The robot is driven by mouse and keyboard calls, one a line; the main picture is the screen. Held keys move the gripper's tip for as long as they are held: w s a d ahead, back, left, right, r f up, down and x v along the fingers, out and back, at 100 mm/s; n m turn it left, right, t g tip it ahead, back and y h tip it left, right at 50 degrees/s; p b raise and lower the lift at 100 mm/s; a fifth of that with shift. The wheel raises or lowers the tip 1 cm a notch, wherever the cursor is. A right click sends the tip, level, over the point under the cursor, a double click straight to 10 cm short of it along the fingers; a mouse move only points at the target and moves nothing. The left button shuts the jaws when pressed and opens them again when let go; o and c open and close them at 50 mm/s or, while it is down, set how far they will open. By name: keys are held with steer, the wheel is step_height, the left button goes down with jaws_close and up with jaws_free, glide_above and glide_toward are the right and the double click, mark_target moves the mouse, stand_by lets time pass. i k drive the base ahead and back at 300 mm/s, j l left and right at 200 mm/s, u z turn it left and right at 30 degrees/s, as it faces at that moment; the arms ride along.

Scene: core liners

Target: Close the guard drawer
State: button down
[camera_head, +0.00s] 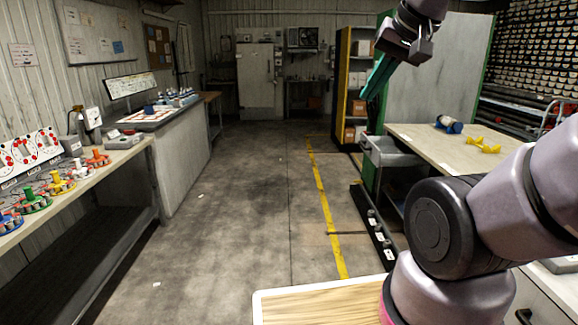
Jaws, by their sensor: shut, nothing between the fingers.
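A grey metal drawer (390,158), likely the guard drawer, juts out from the left end of the wooden-topped bench (440,145) on the right. Its open top shows, so it stands at least partly open. How far it is pulled out I cannot tell. My gripper (375,82) hangs high in the upper right, in front of the tall cabinet. Its teal fingers are shut and empty. It appears above the drawer in the picture and is apart from it.
My arm covers the lower right. A black rail (372,225) lies on the floor below the drawer.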

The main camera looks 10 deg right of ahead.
mark_target(383, 151)
steer(key=i+l+z, duration=0.2)
steer(key=i+z, duration=0.2)
steer(key=i, duration=0.35)
steer(key=i+z, duration=0.35)
steer(key=i, duration=0.35)
steer(key=i+j+u, duration=0.15)
steer(key=i+u, duration=0.3)
steer(key=i, duration=0.6)
